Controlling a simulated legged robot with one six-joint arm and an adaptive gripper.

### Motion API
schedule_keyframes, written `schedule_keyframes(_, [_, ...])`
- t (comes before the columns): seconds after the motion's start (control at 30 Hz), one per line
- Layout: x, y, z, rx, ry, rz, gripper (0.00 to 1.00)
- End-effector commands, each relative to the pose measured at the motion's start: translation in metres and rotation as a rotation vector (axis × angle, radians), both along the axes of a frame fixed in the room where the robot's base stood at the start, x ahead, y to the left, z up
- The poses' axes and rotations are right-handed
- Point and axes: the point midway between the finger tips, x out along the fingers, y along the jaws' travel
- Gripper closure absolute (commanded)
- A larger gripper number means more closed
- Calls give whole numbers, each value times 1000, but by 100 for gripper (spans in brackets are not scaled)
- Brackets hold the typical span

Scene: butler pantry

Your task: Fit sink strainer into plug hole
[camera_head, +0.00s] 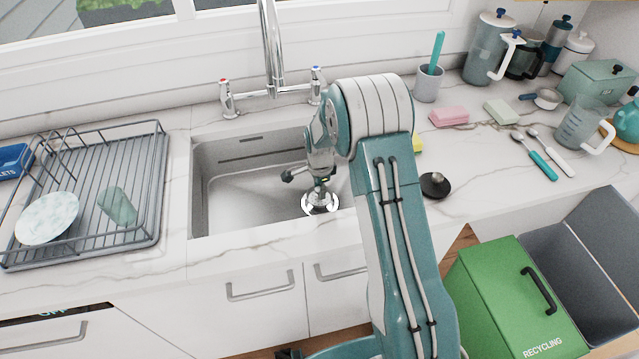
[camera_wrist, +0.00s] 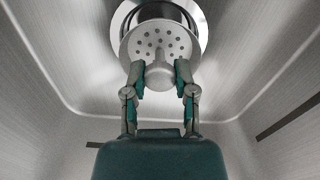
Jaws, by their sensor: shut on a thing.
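The sink strainer (camera_wrist: 159,43) is a round metal disc with several small holes and a central knob. My gripper (camera_wrist: 160,74) is shut on the knob, one finger on each side. In the wrist view the strainer lies in front of the plug hole (camera_wrist: 198,40) and covers much of it. A dark part of the opening shows past the strainer's upper edge, so the two look offset there. The gap between them cannot be judged. In the head view my gripper (camera_head: 319,188) points down inside the sink (camera_head: 235,200), over the bright metal at the drain; my arm hides the sink's right part.
A tall tap (camera_head: 272,50) stands behind the sink. A dish rack (camera_head: 150,215) with a plate and a glass is at left. A black plug (camera_head: 435,185) lies on the counter at right. Soap bars, brushes and jugs stand farther right. A green recycling bin (camera_head: 510,300) is below.

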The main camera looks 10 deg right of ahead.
Motion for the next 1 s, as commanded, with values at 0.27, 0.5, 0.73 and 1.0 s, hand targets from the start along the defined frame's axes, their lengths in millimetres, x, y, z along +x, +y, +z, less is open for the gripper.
schedule_keyframes(0.27, [0,0,-24,0,1,0,100])
schedule_keyframes(0.5, [0,0,-36,0,1,0,100])
schedule_keyframes(0.73, [0,0,-38,0,-1,0,100])
schedule_keyframes(1.0, [0,0,-37,0,0,0,54])
